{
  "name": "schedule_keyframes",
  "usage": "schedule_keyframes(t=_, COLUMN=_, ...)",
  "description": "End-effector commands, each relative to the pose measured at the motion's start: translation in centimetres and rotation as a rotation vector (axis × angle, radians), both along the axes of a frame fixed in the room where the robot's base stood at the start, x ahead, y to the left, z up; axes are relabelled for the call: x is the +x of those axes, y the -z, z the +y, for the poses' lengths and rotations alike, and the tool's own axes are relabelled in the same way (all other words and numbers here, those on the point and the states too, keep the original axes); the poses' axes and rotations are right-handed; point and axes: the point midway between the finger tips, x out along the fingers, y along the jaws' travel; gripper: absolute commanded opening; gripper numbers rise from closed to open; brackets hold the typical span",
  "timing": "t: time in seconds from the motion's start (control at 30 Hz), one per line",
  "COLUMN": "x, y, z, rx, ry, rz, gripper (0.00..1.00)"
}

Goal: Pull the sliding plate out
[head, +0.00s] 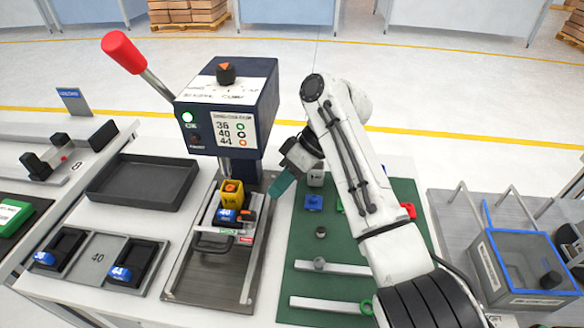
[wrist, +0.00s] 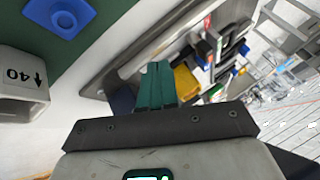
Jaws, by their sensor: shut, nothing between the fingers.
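The sliding plate (head: 188,284) is a grey metal plate on rails under the dark blue press (head: 247,102). A dark handle (head: 212,244) stands on it, and a yellow block (head: 232,192) and a blue block marked 40 (head: 226,215) sit at its back part. In the wrist view the plate's metal edge (wrist: 126,58) and the yellow block (wrist: 186,82) show beyond the fingers. My gripper (head: 279,185) has teal fingers, shut and empty, and is to the right of the press and plate, apart from the handle. The fingers also show in the wrist view (wrist: 158,85).
A green mat (head: 302,250) with a blue piece (head: 313,202), a grey block marked 40 (wrist: 18,85) and white rails lies right of the plate. A dark tray (head: 145,182) is at the left. A red-knobbed lever (head: 124,52) rises from the press.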

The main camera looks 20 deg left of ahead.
Motion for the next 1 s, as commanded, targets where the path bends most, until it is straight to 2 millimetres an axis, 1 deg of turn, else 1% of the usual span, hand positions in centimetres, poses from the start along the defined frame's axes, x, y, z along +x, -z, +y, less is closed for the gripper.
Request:
schedule_keyframes(t=0.03, x=-0.5, y=0.9, z=0.5, rx=-0.002, ry=-0.001, rz=0.003, gripper=0.0)
schedule_keyframes(t=0.1, x=-1.0, y=2.0, z=1.1, rx=-0.001, ry=-0.002, rz=0.002, gripper=0.0)
schedule_keyframes(t=0.3, x=-3.0, y=1.8, z=1.6, rx=0.0, ry=-0.001, rz=0.0, gripper=0.0)
schedule_keyframes(t=0.5, x=-4.4, y=1.8, z=1.9, rx=-0.001, ry=-0.001, rz=-0.001, gripper=0.0)
schedule_keyframes(t=0.63, x=-4.7, y=1.9, z=1.9, rx=-0.001, ry=0.0, rz=0.0, gripper=0.0)
schedule_keyframes(t=1.0, x=-4.9, y=1.8, z=2.1, rx=-0.001, ry=0.0, rz=0.0, gripper=0.0)
